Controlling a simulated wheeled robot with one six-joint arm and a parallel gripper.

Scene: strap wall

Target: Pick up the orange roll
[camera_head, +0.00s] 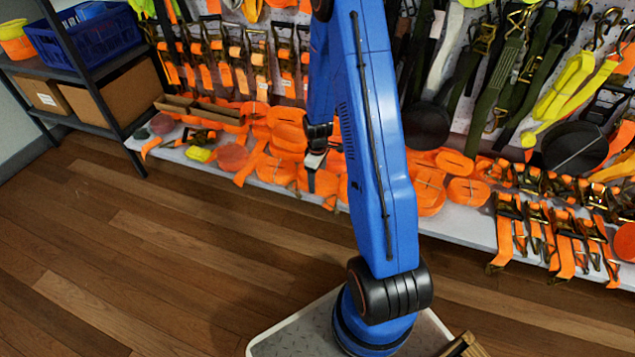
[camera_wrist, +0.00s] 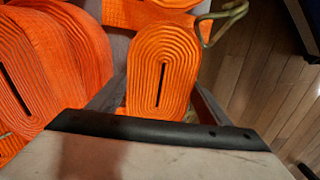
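An orange roll (camera_wrist: 160,75) of wound strap shows its oval coiled end and dark centre slot in the wrist view. My gripper (camera_wrist: 163,88) has its two grey fingers apart, one on each side of this roll; whether they touch it is not clear. The lower part of the roll is hidden behind my gripper's black-edged body. In the head view my gripper (camera_head: 311,178) points down among the orange rolls on the white shelf (camera_head: 465,222). I cannot single out the same roll there.
A larger orange roll (camera_wrist: 55,65) sits close on the left in the wrist view, and a metal hook (camera_wrist: 222,18) lies at upper right. Several orange rolls (camera_head: 430,190) crowd the shelf. Hanging straps and ratchets fill the wall behind. The wooden floor (camera_head: 150,240) in front is clear.

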